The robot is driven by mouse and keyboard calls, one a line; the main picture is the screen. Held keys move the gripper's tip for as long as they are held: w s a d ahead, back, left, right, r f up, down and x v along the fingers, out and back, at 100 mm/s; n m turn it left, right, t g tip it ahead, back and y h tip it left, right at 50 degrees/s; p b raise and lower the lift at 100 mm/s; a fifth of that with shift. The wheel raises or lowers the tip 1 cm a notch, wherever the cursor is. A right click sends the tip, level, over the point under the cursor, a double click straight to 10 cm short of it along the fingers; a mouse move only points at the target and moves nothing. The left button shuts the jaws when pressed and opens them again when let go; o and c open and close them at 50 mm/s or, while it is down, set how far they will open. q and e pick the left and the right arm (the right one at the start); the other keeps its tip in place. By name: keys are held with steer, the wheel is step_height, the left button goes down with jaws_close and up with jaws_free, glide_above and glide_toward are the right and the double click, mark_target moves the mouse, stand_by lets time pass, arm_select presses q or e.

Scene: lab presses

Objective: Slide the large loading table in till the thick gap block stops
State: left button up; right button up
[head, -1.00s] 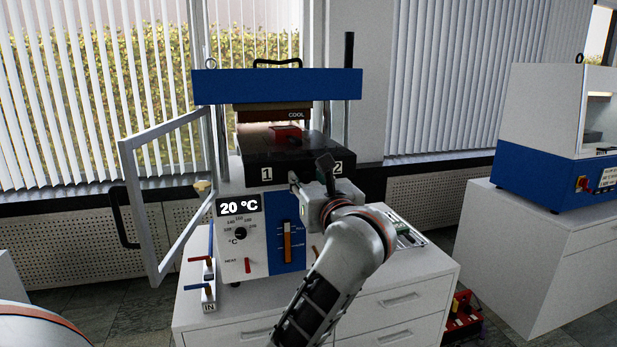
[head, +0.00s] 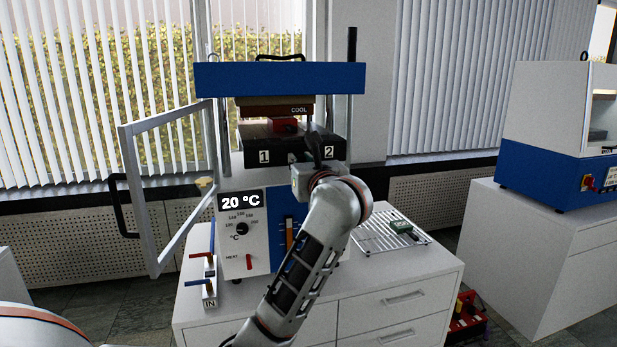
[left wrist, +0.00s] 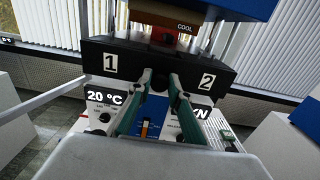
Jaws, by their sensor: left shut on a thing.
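The large loading table (head: 272,156) is a black slab with the numbers 1 and 2 on its front face, between the posts of the blue-topped press. It also shows in the left wrist view (left wrist: 131,67). A red block (head: 285,124), seemingly the thick gap block, sits on it below the plate marked COOL (head: 272,109). I cannot tell whether they touch. My left gripper (left wrist: 160,80) is shut at the middle of the table's front, between the numbers. What it grips is mostly hidden by the fingers. My right gripper is out of view.
The press's glass door (head: 165,190) stands open at the left. A wire rack (head: 375,240) with a green piece (head: 402,228) lies on the cabinet at the right. Red and blue levers (head: 209,282) stand at the front left. A second machine (head: 565,130) is at the far right.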

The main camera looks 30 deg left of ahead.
arm_select(q)
steer(key=x, duration=0.3)
steer(key=shift+w+a+b, duration=0.25)
steer(key=shift+b, duration=0.05)
steer(key=o, duration=0.9)
steer(key=shift+o, duration=0.2)
steer(key=v, duration=1.2)
steer(key=shift+s, duration=0.1)
